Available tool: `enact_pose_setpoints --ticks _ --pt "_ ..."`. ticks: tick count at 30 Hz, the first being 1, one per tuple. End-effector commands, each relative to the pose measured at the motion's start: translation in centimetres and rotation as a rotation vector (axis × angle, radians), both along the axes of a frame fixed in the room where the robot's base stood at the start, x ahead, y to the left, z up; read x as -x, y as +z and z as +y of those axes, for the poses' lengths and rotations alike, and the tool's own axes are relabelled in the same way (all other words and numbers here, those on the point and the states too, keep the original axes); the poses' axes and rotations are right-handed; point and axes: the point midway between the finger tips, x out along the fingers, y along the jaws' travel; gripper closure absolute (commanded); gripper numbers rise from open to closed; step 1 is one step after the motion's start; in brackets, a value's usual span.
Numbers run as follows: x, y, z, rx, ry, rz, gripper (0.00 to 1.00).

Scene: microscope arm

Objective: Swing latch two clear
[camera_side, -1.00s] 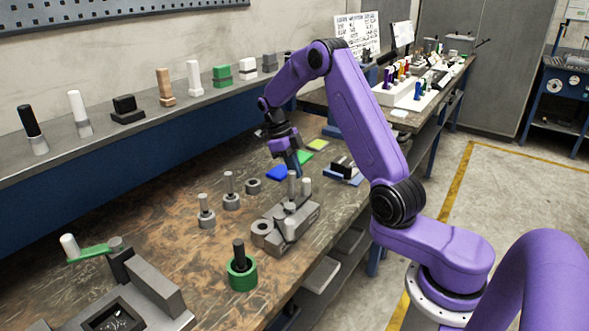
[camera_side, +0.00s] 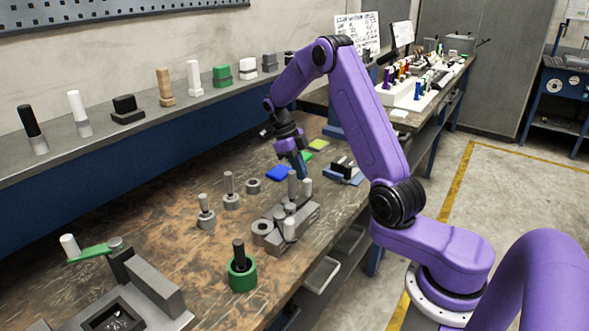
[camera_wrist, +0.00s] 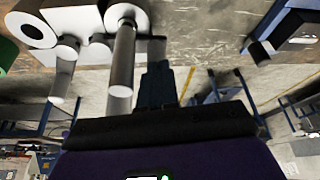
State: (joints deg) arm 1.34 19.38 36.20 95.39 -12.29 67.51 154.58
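A grey fixture block (camera_side: 312,213) stands on the bench with several upright pale posts. They include a taller grey post (camera_side: 292,186), a whiter post (camera_side: 307,189) and a front post (camera_side: 290,229). I cannot tell which part is latch two. A green lever (camera_side: 95,250) with a white knob (camera_side: 69,245) is at the lower left. My gripper (camera_side: 303,174) points down just behind the taller posts. In the wrist view its dark fingers (camera_wrist: 158,85) look closed together with nothing between them, beside a long grey post (camera_wrist: 122,60). I cannot tell whether they touch.
Pegs on round bases (camera_side: 206,213) stand left of the fixture. A green cup with a black peg (camera_side: 242,268) stands in front. A blue-based black block (camera_side: 345,172) is to the right.

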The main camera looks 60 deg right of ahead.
Motion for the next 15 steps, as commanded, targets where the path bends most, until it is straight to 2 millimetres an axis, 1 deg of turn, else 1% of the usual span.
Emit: enact_pose_setpoints --ticks 8,15 --pt "1.4 -0.1 -0.3 -0.001 -0.002 0.004 1.0" --pt "3.2 -0.1 -0.4 0.0 -0.004 0.006 1.0"
